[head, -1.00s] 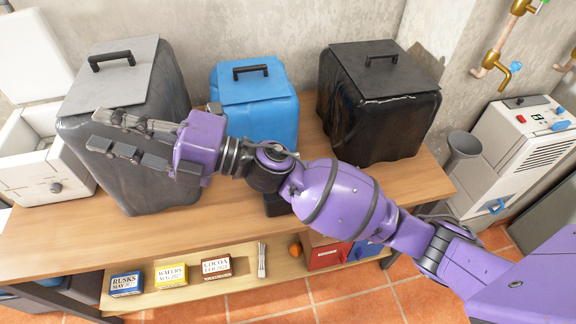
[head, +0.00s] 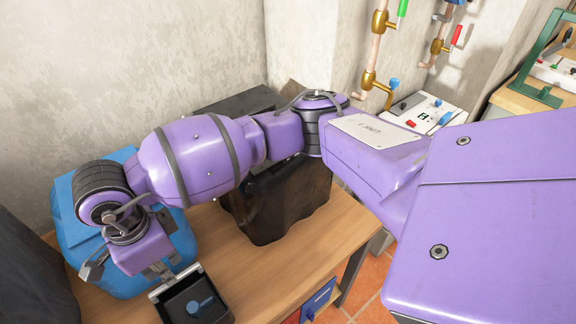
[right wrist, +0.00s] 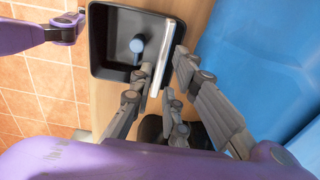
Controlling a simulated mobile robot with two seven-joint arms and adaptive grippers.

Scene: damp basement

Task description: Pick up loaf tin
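The loaf tin (head: 221,312) looks like a black, open, rectangular tin on the wooden table, in front of the blue bag-like container. It shows from above in the right wrist view (right wrist: 100,40), with a small blue-grey round item inside and a pale strip along one long side. My right gripper (head: 135,278) points down beside the tin in the head view, partly hidden by its own wrist. In the right wrist view, its fingers (right wrist: 160,80) are spread on either side of the pale strip; contact cannot be told. My left gripper is not clearly seen.
The blue container (head: 75,225) stands close behind my right gripper. A black container (head: 285,205) is behind my right arm, and a dark one (head: 30,275) stands at the left edge. Bare table (head: 265,275) lies right of the tin. Pipes (head: 378,50) run up the wall.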

